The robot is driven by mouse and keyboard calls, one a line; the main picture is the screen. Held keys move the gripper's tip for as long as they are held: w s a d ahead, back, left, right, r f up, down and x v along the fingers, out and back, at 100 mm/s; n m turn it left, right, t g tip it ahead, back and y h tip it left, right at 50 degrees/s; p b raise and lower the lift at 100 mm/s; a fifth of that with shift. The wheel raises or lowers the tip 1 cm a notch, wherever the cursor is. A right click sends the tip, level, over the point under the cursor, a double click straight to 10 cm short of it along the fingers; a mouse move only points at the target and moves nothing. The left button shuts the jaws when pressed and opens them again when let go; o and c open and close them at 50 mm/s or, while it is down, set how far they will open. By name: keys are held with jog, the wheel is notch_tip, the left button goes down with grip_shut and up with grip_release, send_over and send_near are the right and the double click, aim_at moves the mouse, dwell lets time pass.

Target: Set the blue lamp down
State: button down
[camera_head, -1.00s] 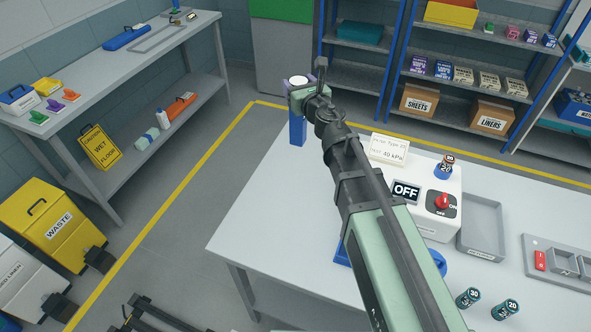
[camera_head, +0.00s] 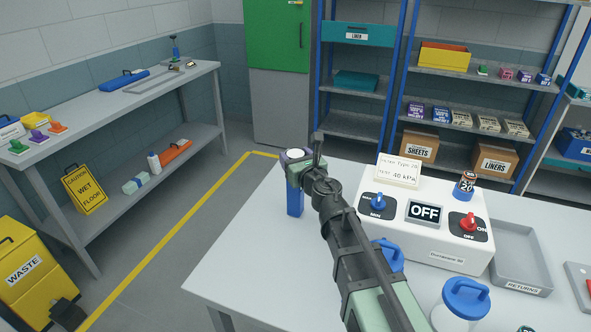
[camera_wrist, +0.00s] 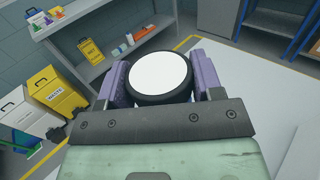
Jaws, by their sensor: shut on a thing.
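The blue lamp (camera_head: 295,203) hangs upright below my gripper (camera_head: 294,161), near the far left end of the white worktable (camera_head: 240,265). My gripper is shut on its upper part. In the wrist view the lamp's round white top with a black rim (camera_wrist: 158,72) sits between the two purple fingers of my gripper (camera_wrist: 160,88). The lamp's lower end appears over the tabletop in the head view. I cannot tell whether it touches the table. The wrist view hides the lamp's body.
On the table, right of my arm, stand a white control box (camera_head: 440,252) with an OFF display, a grey returns tray (camera_head: 522,287) and a blue-handled lid (camera_head: 466,297). A shelf rack (camera_head: 395,110) stands behind. The tabletop left of my arm is clear.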

jog(key=shift+r, duration=0.1)
jog(key=shift+c, duration=1.3)
grip_release()
